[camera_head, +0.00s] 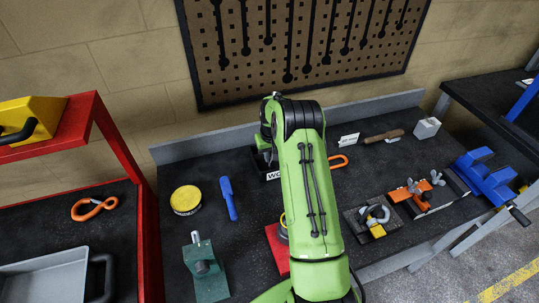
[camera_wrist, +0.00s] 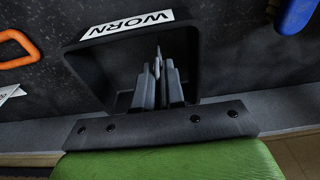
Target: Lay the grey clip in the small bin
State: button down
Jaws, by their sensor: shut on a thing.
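The small bin is a black open box with a white label reading WORN (camera_wrist: 128,25). In the wrist view its dark wall (camera_wrist: 75,68) surrounds my gripper (camera_wrist: 158,72) on several sides. The fingers are shut on the thin grey clip (camera_wrist: 157,60), which stands up between them over the bin's opening. I cannot tell whether the clip touches the bin's floor. In the head view only a bit of the bin's label (camera_head: 273,175) shows beside my green arm. The arm hides my gripper and the clip there.
Right of the bin lies an orange carabiner (camera_head: 339,160). To the left are a yellow tin (camera_head: 186,199), a blue marker (camera_head: 228,197) and a green block (camera_head: 206,268). Clamps (camera_head: 410,196) stand at right. A pegboard (camera_head: 270,40) hangs behind. A red-framed shelf (camera_head: 148,230) borders the left.

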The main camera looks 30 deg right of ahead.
jog(key=shift+f, duration=0.15)
jog(key=shift+f, duration=0.15)
jog(key=c, duration=1.2)
grip_release()
jog(key=shift+c, duration=0.2)
